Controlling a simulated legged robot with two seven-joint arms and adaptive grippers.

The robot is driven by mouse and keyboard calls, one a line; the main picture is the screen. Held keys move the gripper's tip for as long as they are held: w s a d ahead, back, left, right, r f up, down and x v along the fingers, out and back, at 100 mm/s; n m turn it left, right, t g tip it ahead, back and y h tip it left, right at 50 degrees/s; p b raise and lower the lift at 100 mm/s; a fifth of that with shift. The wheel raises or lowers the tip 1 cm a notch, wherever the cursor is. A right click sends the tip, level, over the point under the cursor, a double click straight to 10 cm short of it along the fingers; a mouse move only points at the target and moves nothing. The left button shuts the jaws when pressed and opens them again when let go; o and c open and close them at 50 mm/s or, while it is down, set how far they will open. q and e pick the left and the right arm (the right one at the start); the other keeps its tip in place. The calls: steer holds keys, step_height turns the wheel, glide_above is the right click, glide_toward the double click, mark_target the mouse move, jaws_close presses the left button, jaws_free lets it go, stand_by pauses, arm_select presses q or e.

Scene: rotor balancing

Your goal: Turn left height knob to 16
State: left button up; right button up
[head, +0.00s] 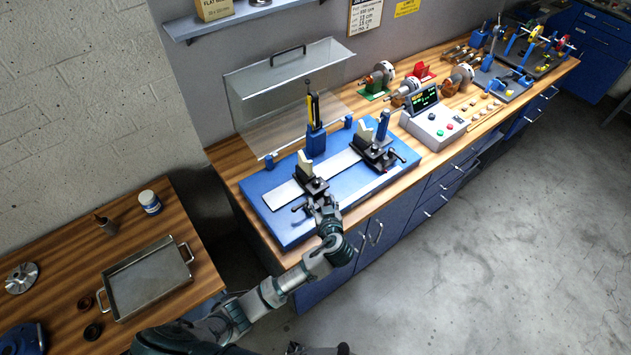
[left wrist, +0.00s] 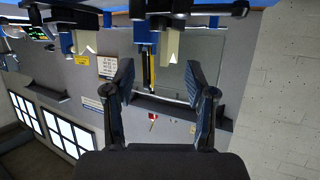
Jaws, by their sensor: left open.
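The blue balancing machine base (head: 283,228) lies on the wooden bench with a pale rail plate along it. The left support (head: 312,184) is a black stage with a cream V-block. A small dark knob (head: 298,208) sticks out at its left side; its number scale is too small to read. My left gripper (head: 324,206) is at the front of the left support, partly covering it. In the upside-down left wrist view, my left gripper (left wrist: 162,72) is open and empty, with the left support (left wrist: 170,40) above its fingers. Touching cannot be told. My right gripper is not seen.
The right support (head: 376,152) stands farther along the rail. A clear guard (head: 290,85) is behind the base, and a control box (head: 434,125) is to the right. A metal tray (head: 148,280) rests on the left bench. The floor in front is clear.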

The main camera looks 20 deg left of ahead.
mark_target(317, 182)
arm_select(q)
steer(key=p+x, duration=0.1)
steer(key=x, duration=1.1)
steer(key=shift+w+d+f, duration=0.1)
steer(key=shift+w+d, duration=0.05)
steer(key=shift+w+a+f, duration=0.25)
steer(key=shift+w+a, duration=0.1)
steer(key=shift+d, duration=0.25)
steer(key=shift+c, duration=0.3)
steer(key=shift+d+r, duration=0.1)
steer(key=shift+d, duration=0.1)
jaws_close()
steer(key=shift+a, duration=0.1)
